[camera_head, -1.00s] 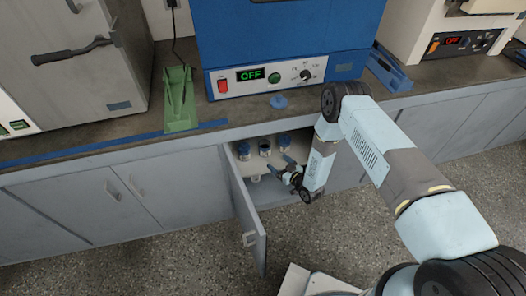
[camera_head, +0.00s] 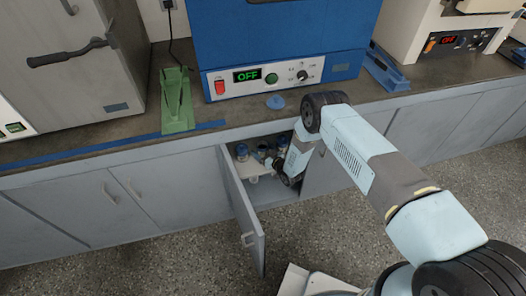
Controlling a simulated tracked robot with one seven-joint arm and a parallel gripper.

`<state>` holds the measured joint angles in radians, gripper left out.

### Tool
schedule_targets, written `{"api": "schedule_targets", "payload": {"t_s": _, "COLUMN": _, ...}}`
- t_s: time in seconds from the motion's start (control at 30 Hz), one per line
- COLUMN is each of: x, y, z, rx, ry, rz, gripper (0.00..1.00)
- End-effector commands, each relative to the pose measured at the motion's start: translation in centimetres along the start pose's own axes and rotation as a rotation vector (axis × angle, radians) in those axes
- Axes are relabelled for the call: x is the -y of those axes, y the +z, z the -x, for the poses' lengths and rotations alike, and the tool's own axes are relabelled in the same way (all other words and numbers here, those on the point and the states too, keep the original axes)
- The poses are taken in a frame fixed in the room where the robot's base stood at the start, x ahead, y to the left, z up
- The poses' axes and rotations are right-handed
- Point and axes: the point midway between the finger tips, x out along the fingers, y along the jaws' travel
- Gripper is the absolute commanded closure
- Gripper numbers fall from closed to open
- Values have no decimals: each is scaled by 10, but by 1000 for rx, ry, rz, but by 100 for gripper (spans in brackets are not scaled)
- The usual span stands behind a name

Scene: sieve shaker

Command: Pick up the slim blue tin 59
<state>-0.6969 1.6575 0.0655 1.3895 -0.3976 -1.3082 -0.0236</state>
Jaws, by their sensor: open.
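Several small blue-topped tins stand on a pale shelf (camera_head: 256,169) inside the open cabinet. One blue tin (camera_head: 242,152) stands at the left, and another (camera_head: 283,142) shows at the back right, partly behind my arm. A third is mostly hidden near my gripper. No label is readable, so I cannot tell which is tin 59. My gripper (camera_head: 269,161) is inside the cabinet opening, pointing left and in among the tins. It is open. It is small in view, and I cannot tell whether it touches a tin.
The cabinet door (camera_head: 245,220) stands open toward me on the left of the opening. The counter edge (camera_head: 215,140) runs just above. A blue machine (camera_head: 280,35), a green stand (camera_head: 177,100) and a small blue lid (camera_head: 275,102) are on the counter.

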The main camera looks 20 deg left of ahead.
Motion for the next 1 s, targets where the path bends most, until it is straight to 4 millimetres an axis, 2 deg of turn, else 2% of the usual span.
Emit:
{"api": "schedule_targets", "payload": {"t_s": 0.27, "x": 0, "y": 0, "z": -3, "rx": 0, "ry": 0, "rz": 0, "gripper": 13}}
{"api": "schedule_targets", "payload": {"t_s": 0.87, "x": 1, "y": 0, "z": -3, "rx": 0, "ry": -1, "rz": 1, "gripper": 71}}
{"api": "schedule_targets", "payload": {"t_s": 1.0, "x": 1, "y": 0, "z": -3, "rx": -1, "ry": -2, "rz": 1, "gripper": 71}}
